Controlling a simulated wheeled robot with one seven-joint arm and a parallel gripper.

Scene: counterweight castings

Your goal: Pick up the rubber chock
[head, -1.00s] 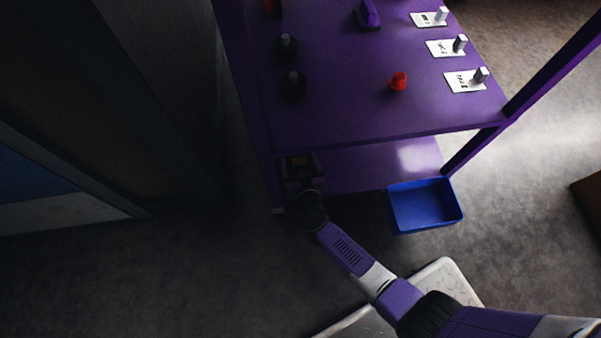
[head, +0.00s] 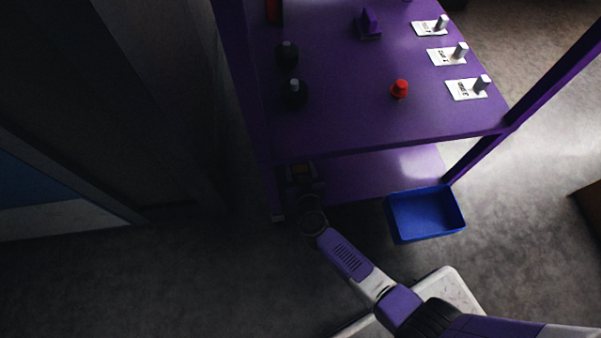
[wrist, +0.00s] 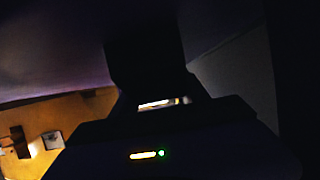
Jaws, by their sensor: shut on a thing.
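My gripper (head: 301,172) is at the left end of the lower shelf, just under the front edge of the upper shelf in the head view. In the wrist view, a dark block (wrist: 145,50) stands at my gripper's jaws (wrist: 160,103). My gripper is shut on it. I take it to be the rubber chock, but it is too dark to make out its surface or full shape. In the head view the chock cannot be told apart from the dark gripper.
The purple upper shelf (head: 350,125) bears a red knob-like piece (head: 400,89), dark weights (head: 294,95), a purple piece (head: 368,24) and white cards (head: 466,90) with grey pegs. A blue bin (head: 426,216) stands right of my arm. A dark cabinet-like wall is at left.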

